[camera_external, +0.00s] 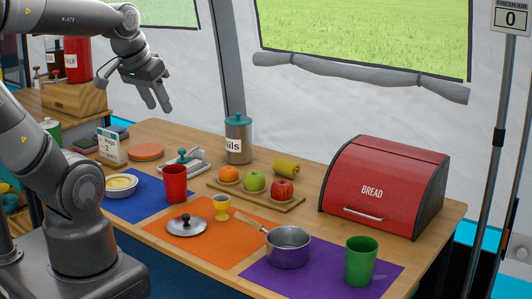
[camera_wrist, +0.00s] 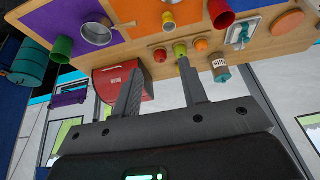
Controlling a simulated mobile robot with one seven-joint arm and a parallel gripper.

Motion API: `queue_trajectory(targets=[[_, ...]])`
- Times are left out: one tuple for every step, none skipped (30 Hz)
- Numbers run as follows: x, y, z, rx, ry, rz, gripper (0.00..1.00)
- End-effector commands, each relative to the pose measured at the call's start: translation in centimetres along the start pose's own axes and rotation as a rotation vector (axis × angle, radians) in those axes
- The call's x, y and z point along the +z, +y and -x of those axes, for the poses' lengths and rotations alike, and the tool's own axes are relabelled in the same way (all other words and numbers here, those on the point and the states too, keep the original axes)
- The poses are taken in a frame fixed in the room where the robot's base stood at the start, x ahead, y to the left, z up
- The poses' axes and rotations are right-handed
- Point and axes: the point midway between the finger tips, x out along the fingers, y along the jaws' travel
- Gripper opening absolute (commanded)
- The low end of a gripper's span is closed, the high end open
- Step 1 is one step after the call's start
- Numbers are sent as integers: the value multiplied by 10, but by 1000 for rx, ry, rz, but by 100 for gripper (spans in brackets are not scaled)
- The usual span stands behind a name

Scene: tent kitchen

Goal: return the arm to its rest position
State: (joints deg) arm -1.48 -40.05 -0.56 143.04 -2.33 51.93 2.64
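My gripper (camera_external: 159,106) hangs in the air above the back left of the table, fingers pointing down. Its two fingers are apart with nothing between them, which also shows in the wrist view (camera_wrist: 160,65). It touches nothing. My arm reaches up from the lower left and bends over at the top of the external view. In the wrist view the table shows at the top, with the fruit board and red bread box beyond the fingertips.
The table (camera_external: 318,228) holds a red bread box (camera_external: 385,185), a teal-lidded canister (camera_external: 238,140), a fruit board (camera_external: 257,195), a red cup (camera_external: 174,183), a saucepan (camera_external: 288,247) and a green cup (camera_external: 361,262). A wooden box (camera_external: 75,98) stands at the back left.

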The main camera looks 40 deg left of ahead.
Motion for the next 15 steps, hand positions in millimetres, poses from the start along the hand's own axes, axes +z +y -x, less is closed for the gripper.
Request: queue_trajectory(targets=[[0, 0, 6, -6, 24, 0, 39], [0, -1, 8, -10, 33, 2, 39], [0, -2, 10, -15, 44, 4, 39], [0, -2, 12, -16, 49, 4, 39], [0, -2, 12, -17, 52, 5, 39], [0, -2, 13, -19, 54, 6, 39], [0, -2, 13, -19, 55, 7, 39], [0, -2, 13, -19, 55, 7, 39], [0, -3, 13, -19, 55, 7, 39], [0, -3, 13, -19, 54, 7, 39], [0, -3, 13, -19, 54, 7, 39], [0, -3, 13, -19, 54, 7, 39], [0, -3, 13, -19, 54, 7, 39], [0, -2, 13, -19, 54, 7, 39], [0, -2, 13, -19, 54, 7, 39]])
